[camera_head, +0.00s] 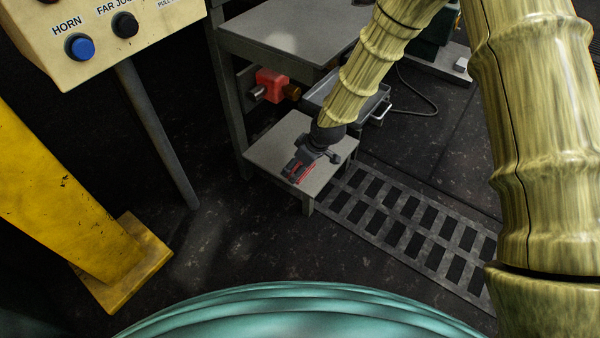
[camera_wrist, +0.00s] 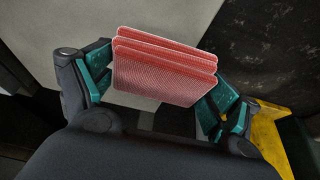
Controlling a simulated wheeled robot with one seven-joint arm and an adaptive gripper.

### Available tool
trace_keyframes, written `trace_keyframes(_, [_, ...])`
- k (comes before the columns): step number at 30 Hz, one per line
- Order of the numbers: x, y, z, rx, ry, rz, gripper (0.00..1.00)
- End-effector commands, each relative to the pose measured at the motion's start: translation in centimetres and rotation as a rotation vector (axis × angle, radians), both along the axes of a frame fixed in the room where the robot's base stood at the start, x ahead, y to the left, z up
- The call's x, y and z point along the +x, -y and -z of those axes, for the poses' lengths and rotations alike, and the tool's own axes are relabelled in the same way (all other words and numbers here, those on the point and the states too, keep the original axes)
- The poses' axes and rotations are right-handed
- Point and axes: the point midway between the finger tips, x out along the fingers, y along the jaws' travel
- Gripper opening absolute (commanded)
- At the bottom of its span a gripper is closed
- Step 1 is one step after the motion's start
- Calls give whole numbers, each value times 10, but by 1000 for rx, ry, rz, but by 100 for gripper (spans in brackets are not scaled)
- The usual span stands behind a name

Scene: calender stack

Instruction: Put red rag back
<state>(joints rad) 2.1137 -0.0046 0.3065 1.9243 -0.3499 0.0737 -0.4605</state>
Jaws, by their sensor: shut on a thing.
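The red rag (camera_wrist: 165,68) is a folded, layered red cloth with pale edges. In the wrist view it sits between the two teal-padded fingers of my gripper (camera_wrist: 160,88), which is shut on it. In the head view my gripper (camera_head: 299,172) is over the low grey stand (camera_head: 262,151), with a little of the red rag (camera_head: 303,174) showing at its fingers. I cannot tell whether the rag touches the stand's top.
A taller grey table (camera_head: 290,30) stands behind the low stand. A red-orange part (camera_head: 271,84) and a metal tray (camera_head: 378,102) are near it. A slotted floor grate (camera_head: 410,220) lies at right. A yellow post (camera_head: 60,200) and a control box (camera_head: 110,35) are at left.

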Motion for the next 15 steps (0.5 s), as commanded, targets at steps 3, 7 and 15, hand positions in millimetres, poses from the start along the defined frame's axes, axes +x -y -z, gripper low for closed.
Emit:
trace_keyframes(3, [-1, 0, 16, -1, -1, 0, 66])
trace_keyframes(7, [-1, 0, 29, -1, -1, 0, 66])
trace_keyframes(15, [-1, 0, 31, -1, -1, 0, 66])
